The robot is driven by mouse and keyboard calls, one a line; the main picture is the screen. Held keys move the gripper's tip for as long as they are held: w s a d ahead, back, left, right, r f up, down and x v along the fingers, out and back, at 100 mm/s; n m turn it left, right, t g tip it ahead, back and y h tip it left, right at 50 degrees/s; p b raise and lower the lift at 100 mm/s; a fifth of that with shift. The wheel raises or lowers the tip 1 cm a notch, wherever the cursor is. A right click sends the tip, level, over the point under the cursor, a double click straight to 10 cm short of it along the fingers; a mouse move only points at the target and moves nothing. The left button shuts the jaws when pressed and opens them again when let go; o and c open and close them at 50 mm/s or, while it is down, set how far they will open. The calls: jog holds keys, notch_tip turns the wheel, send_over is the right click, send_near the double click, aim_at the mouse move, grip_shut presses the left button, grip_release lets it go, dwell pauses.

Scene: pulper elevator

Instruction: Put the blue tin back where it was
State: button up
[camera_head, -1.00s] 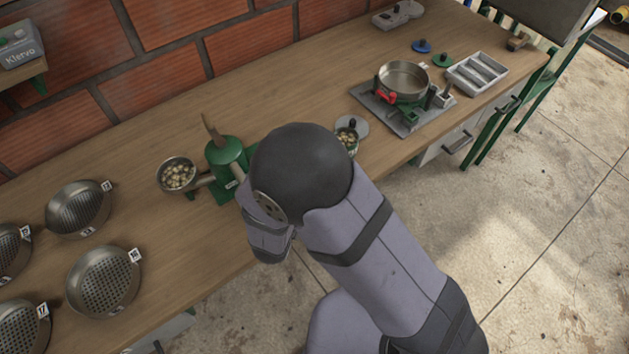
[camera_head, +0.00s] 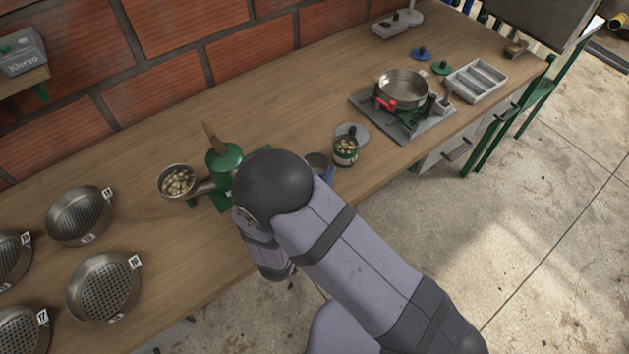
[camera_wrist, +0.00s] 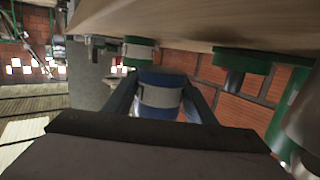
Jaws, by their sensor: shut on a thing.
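The blue tin (camera_head: 326,172) shows in part just right of my arm's dark round joint, near the front edge of the bench, left of and in front of a green tin. In the wrist view the blue tin (camera_wrist: 160,97), blue with a pale band, sits between the two fingers of my gripper (camera_wrist: 160,105), which is shut on it. In the head view my arm hides the gripper and much of the tin. I cannot tell whether the tin touches the bench.
The green tin (camera_head: 345,153) with pale contents stands by a grey disc (camera_head: 356,132). A green pulper (camera_head: 224,160) and a pan of beans (camera_head: 177,181) stand left of my arm. Several numbered sieves (camera_head: 80,214) fill the left. A scale with a pan (camera_head: 402,90) stands right.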

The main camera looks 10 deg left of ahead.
jog(key=shift+f, duration=2.05)
jog(key=shift+f, duration=0.1)
jog(key=shift+f, duration=0.15)
jog(key=o, duration=1.1)
jog(key=shift+r, duration=0.3)
jog(key=shift+s+a, duration=0.1)
jog(key=shift+s, duration=0.2)
jog(key=b+v, duration=0.1)
jog(key=v, duration=1)
jog(key=shift+s+b, duration=0.25)
jog(key=shift+b, duration=0.15)
